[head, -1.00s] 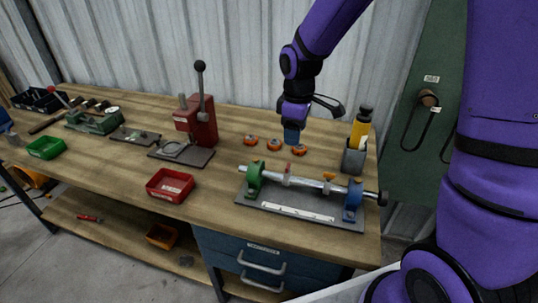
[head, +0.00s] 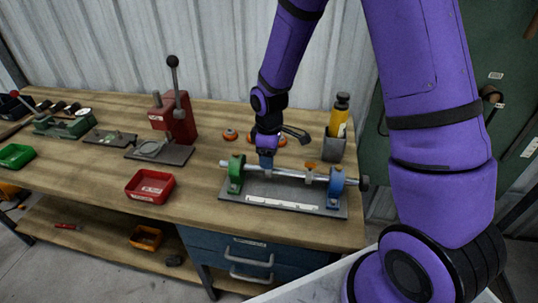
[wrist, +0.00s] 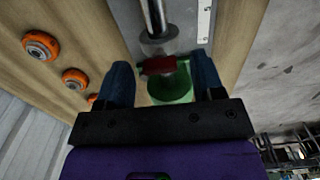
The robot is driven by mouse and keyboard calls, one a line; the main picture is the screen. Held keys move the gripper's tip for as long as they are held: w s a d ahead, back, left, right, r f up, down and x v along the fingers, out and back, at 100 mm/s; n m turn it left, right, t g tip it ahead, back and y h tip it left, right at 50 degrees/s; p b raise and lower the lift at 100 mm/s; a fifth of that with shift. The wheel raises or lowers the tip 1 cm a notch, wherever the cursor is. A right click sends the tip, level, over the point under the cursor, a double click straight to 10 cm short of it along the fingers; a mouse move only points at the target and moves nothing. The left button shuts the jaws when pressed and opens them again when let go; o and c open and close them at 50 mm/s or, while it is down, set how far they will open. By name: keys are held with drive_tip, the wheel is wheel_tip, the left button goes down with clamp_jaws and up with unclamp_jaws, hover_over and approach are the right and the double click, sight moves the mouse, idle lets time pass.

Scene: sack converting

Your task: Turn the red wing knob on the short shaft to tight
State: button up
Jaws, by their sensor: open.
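The red wing knob (wrist: 158,65) shows in the wrist view, on the shaft (wrist: 155,18) just beside a grey collar (wrist: 159,44) and in front of the green bracket (wrist: 170,88). My gripper (wrist: 161,62) is open, with one blue finger on each side of the knob; I cannot tell whether either touches it. In the head view my gripper (head: 266,166) points down at the shaft (head: 290,173), right of the green bracket (head: 235,174). The red knob is hidden there behind the gripper.
The shaft's far end sits in a blue bracket (head: 336,187), with an orange piece (head: 310,165) near it. A grey base plate (head: 318,205) carries the fixture. Orange discs (head: 230,134) and a yellow bottle (head: 339,115) stand behind. A red tray (head: 150,187) is at left.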

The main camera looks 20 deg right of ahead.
drive_tip(key=shift+f, duration=0.15)
drive_tip(key=shift+c, duration=0.4)
drive_tip(key=c, duration=0.9)
drive_tip(key=shift+o, duration=0.2)
drive_tip(key=shift+m, duration=0.3)
drive_tip(key=m, duration=0.3)
drive_tip(key=shift+m, duration=0.3)
drive_tip(key=m, duration=0.4)
drive_tip(key=shift+m, duration=0.3)
drive_tip(key=m, duration=0.4)
drive_tip(key=shift+m, duration=2.5)
